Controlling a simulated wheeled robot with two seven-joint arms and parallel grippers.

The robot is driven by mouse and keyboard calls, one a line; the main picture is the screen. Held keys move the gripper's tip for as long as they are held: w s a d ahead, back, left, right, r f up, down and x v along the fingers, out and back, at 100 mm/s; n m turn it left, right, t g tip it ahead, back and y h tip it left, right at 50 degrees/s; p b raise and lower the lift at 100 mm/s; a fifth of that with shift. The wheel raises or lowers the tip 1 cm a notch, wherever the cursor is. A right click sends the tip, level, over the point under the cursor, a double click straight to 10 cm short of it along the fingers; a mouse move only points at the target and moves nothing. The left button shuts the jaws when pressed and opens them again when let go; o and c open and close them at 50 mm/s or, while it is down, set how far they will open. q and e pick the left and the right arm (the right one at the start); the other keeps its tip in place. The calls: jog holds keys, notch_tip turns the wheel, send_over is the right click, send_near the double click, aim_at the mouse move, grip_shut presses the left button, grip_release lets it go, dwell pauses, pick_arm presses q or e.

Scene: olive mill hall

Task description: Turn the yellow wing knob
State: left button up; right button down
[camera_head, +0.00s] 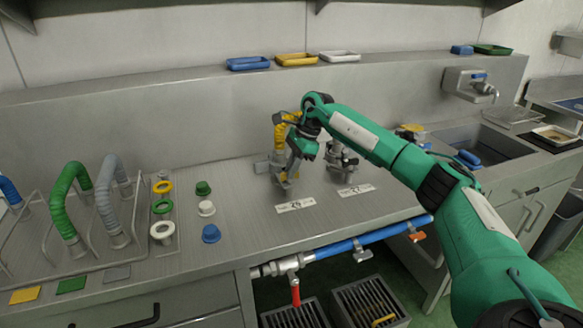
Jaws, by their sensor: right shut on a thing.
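A yellow ribbed hose (280,134) rises just behind the gripper. My left gripper is not in view.
A second metal fitting (342,164) stands close to the right, behind another number plate (355,190). Coloured rings and caps, including a blue cap (211,233), lie left on the counter. A green hose (66,205) stands in a wire rack. A blue pipe (370,238) runs below the front edge.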

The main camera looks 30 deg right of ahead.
dwell(0.5)
jog(key=c, duration=1.5)
grip_release()
jog(key=v, duration=1.4)
jog(key=shift+w, duration=0.15)
